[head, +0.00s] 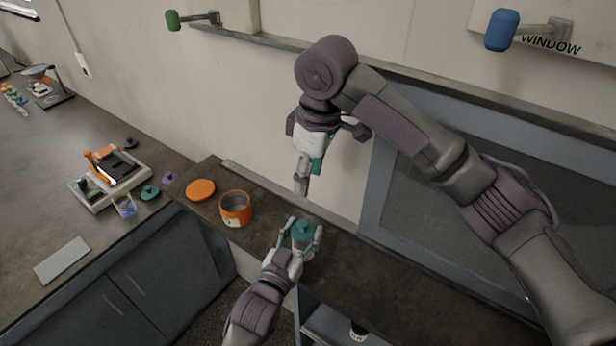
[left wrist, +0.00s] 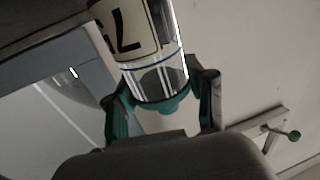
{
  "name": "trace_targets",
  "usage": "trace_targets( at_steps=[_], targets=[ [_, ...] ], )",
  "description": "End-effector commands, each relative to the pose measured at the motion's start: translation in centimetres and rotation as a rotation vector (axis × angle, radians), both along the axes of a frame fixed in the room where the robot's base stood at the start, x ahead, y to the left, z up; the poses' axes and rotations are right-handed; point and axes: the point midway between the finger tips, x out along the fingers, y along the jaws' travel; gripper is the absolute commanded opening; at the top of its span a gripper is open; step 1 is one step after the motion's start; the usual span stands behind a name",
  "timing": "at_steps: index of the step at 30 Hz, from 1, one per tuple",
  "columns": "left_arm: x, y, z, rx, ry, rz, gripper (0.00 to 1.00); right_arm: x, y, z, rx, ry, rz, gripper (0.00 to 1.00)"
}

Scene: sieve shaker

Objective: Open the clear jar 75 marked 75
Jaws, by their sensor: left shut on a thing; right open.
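The clear jar (head: 304,246) with a teal lid (head: 305,227) is at the dark counter's edge in the head view. The left wrist view shows its clear body (left wrist: 157,72), a cream label (left wrist: 125,28) with a partly cut-off dark number, and the teal lid (left wrist: 172,104). The lid is on the jar. My left gripper (head: 304,235) is shut on the jar, one finger on each side near the lid end. My right gripper (head: 307,180) is open and empty, above and behind the jar, pointing down.
An open orange jar (head: 236,209) and an orange lid (head: 200,190) are on the dark counter (head: 268,222), left of the clear jar. A balance (head: 110,177), loose teal (head: 150,192) and purple (head: 170,178) lids and a blue-tinted container (head: 124,206) are farther left.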

Motion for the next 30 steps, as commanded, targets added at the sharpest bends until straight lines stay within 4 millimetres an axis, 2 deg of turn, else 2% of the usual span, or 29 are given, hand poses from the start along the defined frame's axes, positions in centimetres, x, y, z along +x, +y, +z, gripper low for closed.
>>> trace_targets(
  at_steps=[1, 2, 6, 7, 19, 23, 30],
  targets=[
    [0.0, 0.0, 0.1, -0.001, -0.002, 0.0, 0.0, 0.0, 0.0, 0.0, 0.0, 0.0, 0.0, 0.52],
    [0.0, 0.0, 0.1, -0.001, -0.002, 0.0, 0.58, 0.0, 0.0, 0.0, 0.0, 0.0, 0.0, 0.52],
    [0.0, 0.0, 0.1, -0.001, -0.002, 0.0, 0.81, 0.0, 0.0, 0.0, 0.0, 0.0, 0.0, 0.52],
    [0.0, 0.0, 0.1, -0.001, -0.002, 0.0, 0.84, 0.0, 0.0, 0.0, 0.0, 0.0, 0.0, 0.52],
    [-0.6, 0.3, 0.0, 0.0, 0.0, 0.0, 0.84, 0.0, 0.0, -0.1, 0.0, 0.0, 0.0, 0.52],
    [-2.4, 1.1, -0.1, 0.001, 0.002, 0.0, 0.84, 0.0, 0.0, -0.1, 0.0, 0.0, 0.0, 0.52],
    [-7.1, 3.3, -0.2, 0.002, 0.004, 0.0, 0.84, 0.0, 0.0, -0.1, 0.0, 0.0, 0.0, 0.52]
  ],
)
